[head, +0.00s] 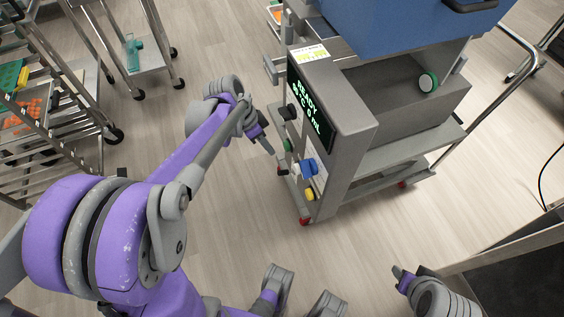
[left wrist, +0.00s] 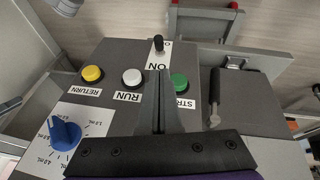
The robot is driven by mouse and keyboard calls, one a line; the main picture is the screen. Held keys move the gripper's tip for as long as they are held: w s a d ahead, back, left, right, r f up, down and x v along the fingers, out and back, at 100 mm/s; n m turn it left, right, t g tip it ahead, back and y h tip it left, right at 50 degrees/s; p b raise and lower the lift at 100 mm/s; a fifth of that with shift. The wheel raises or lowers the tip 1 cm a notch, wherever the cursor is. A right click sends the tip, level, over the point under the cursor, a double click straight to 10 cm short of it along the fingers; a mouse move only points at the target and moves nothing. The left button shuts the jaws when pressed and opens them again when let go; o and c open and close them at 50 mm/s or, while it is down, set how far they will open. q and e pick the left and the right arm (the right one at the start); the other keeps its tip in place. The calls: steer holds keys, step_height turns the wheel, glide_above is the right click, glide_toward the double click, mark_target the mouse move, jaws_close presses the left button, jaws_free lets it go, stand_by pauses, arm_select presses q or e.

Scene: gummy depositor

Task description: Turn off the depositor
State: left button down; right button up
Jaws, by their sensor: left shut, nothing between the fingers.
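The depositor (head: 347,92) stands right of centre in the head view, its display (head: 309,104) showing READY. I cannot tell which way the lever is set. My left gripper (head: 268,147) is shut and empty, just left of the panel. Its fingers also show in the left wrist view (left wrist: 160,88), pointing toward the toggle with a visible gap. My right gripper (head: 399,272) is low at right, well away; its jaws are unclear.
Near the toggle are a yellow RETURN button (left wrist: 92,73), a white RUN button (left wrist: 132,77), a green button (left wrist: 180,82) and a blue dial (left wrist: 65,134). A rack with trays (head: 37,104) stands at left. A dark-topped table (head: 520,262) is at lower right. Floor between is clear.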

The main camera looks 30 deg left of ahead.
mark_target(281, 171)
arm_select(q)
steer(key=b+x, duration=0.2)
steer(key=x, duration=0.8)
steer(key=shift+d, duration=0.1)
steer(key=shift+s+a+f+t+h+b, duration=0.3)
steer(key=shift+t+h+b, duration=0.2)
steer(key=shift+t+b, duration=0.1)
stand_by(0.4)
steer(key=f+t+h+b, duration=0.1)
steer(key=s+t+h+b, duration=0.1)
steer(key=b, duration=0.1)
steer(key=a+f+t+h+b, duration=0.1)
steer(key=t+h, duration=0.1)
steer(key=shift+s+a+f+m+b, duration=0.1)
steer(key=shift+s+f+m+b, duration=0.15)
steer(key=shift+f+m+b, duration=0.1)
steer(key=shift+r, duration=0.1)
steer(key=shift+r+p, duration=0.65)
steer(key=shift+r, duration=0.1)
